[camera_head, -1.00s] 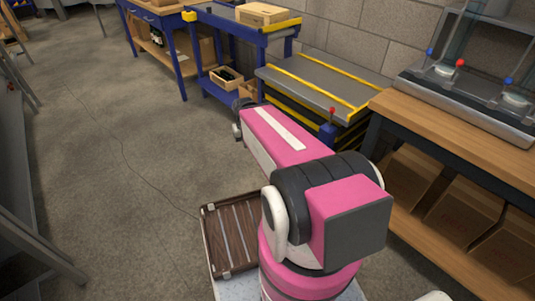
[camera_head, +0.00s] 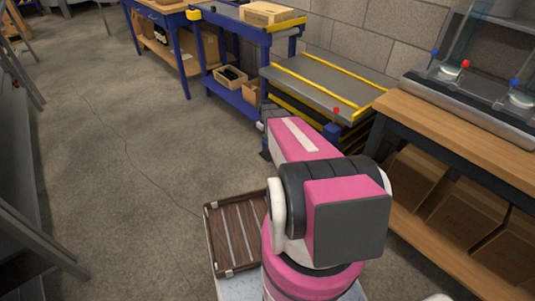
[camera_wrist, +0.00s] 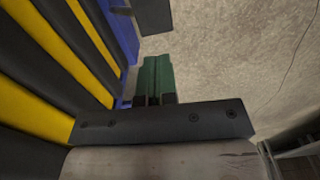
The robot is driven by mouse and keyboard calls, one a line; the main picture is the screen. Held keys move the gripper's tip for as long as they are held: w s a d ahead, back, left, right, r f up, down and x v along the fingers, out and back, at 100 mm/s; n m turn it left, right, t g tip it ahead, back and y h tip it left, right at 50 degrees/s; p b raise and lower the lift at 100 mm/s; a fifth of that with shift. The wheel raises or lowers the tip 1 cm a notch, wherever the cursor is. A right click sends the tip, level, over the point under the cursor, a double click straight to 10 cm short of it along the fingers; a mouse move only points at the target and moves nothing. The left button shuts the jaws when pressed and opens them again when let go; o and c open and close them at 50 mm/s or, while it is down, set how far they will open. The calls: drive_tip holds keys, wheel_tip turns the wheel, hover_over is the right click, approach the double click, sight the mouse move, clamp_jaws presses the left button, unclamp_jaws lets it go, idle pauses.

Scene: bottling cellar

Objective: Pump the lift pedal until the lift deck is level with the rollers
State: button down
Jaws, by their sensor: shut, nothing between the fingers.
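The lift deck (camera_head: 318,84) is a grey plate with yellow edge strips in the head view, above black and yellow bellows. It appears lower than the blue roller stand (camera_head: 284,25) behind it. The bellows (camera_wrist: 45,30) fill the left of the wrist view, with a blue frame part (camera_wrist: 120,35) beside them. My gripper (camera_wrist: 153,62) has green fingers, closed together with nothing between them, beside the bellows and above the floor. A dark block (camera_wrist: 154,15) lies beyond the fingertips, possibly the lift pedal; contact cannot be told. My arm hides the pedal area in the head view.
A red-knobbed lever (camera_head: 336,111) stands by the deck's front corner. A wooden bench (camera_head: 455,115) with boxes below is close on the right. A cardboard box (camera_head: 267,13) sits on the roller stand. Open floor (camera_head: 120,160) lies left.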

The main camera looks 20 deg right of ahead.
sight(267, 155)
drive_tip(key=shift+w+d+f, duration=0.5)
drive_tip(key=shift+d+f, duration=0.05)
drive_tip(key=shift+f, duration=0.05)
drive_tip(key=shift+f, duration=0.1)
wheel_tip(267, 155, down, 14)
drive_tip(key=shift+r, duration=0.15)
idle(0.5)
